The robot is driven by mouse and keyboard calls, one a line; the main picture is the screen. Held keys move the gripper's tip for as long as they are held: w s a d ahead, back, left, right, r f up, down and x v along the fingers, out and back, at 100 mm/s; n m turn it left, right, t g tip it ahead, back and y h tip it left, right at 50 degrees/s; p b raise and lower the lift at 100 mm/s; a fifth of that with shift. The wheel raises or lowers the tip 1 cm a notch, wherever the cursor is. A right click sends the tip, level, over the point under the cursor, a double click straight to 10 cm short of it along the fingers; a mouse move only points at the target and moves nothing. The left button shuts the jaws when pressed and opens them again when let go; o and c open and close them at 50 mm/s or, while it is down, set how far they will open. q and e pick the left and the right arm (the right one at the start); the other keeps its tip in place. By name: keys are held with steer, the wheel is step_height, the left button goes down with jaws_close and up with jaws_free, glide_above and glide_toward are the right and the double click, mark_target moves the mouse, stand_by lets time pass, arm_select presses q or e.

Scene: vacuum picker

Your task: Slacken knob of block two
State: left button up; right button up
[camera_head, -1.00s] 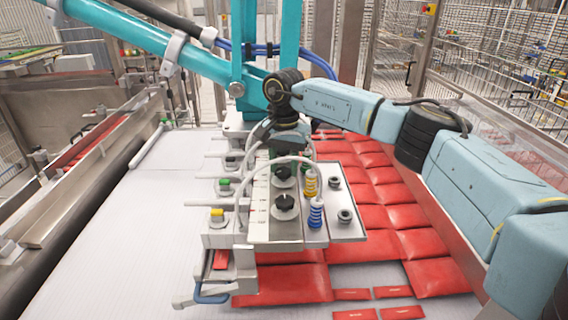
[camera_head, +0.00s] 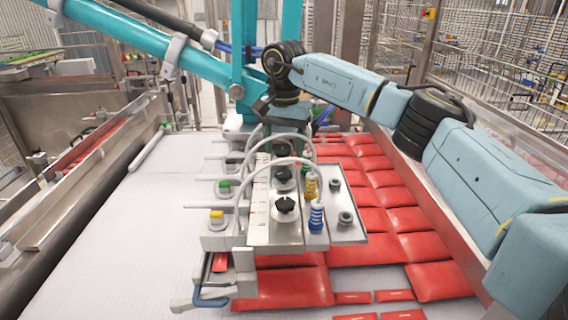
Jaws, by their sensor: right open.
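The vacuum picker head carries a row of metal blocks with black knobs on top. The nearest black knob (camera_head: 285,205) stands on the front block, and a second black knob (camera_head: 283,174) is on the block behind it. Blocks farther back are partly hidden by white hoses and my gripper. I cannot tell from markings which block is number two. My right gripper (camera_head: 281,128) is above the rear part of the row, apart from the two visible knobs. It is open and seems empty; its fingertips are hard to make out. My left gripper is out of view.
Curved white hoses (camera_head: 262,143) arch over the blocks. A blue spring fitting (camera_head: 316,217) and a yellow one (camera_head: 310,187) stand right of the knobs. Red packs (camera_head: 435,279) cover the right of the white table (camera_head: 110,240). A teal beam (camera_head: 140,33) crosses behind.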

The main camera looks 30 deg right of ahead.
mark_target(284, 172)
step_height(284, 172, up, 8)
steer(key=shift+f, duration=0.15)
stand_by(0.5)
